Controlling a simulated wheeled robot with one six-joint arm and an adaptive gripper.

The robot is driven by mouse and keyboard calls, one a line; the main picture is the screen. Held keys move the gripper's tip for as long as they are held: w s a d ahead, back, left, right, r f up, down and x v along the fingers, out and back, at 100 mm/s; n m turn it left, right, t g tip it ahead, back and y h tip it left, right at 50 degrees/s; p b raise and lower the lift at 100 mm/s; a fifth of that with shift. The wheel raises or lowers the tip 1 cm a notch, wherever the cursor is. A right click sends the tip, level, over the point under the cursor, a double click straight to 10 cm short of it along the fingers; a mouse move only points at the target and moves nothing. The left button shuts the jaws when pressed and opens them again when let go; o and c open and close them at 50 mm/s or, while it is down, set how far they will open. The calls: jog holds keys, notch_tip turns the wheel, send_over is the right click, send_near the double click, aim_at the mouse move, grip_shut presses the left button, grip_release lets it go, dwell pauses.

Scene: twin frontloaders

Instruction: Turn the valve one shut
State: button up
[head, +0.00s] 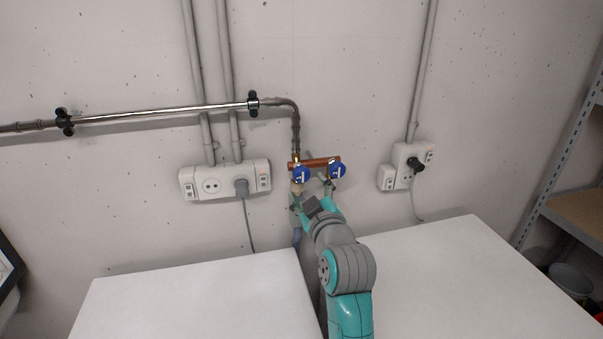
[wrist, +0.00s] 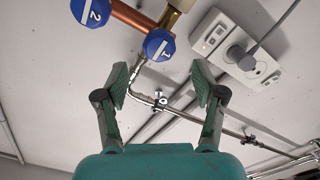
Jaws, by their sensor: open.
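Valve one is a round blue knob marked 1 (wrist: 158,45) in the wrist view. In the head view it is the left blue knob (head: 301,174) on the copper manifold (head: 320,162). Valve two, marked 2 (wrist: 91,11), sits beside it and is the right knob (head: 337,171) in the head view. My gripper (head: 312,198) is open and empty, just below the two knobs in the head view. In the wrist view the fingers (wrist: 160,78) stand wide apart, with knob 1 just beyond the tips, between their lines. I see no contact with the knob.
A socket box with a plugged cable (head: 225,180) is left of the valves; another (head: 405,167) is on the right. A metal pipe (head: 170,112) runs along the wall into the manifold. Two white machine tops (head: 190,300) stand below, with a gap between.

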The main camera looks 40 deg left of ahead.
aim_at(303, 177)
jog(key=x, duration=0.7)
jog(key=shift+w+a, duration=0.1)
jog(key=shift+w, duration=0.1)
jog(key=c, duration=1.2)
jog(key=shift+o, duration=0.2)
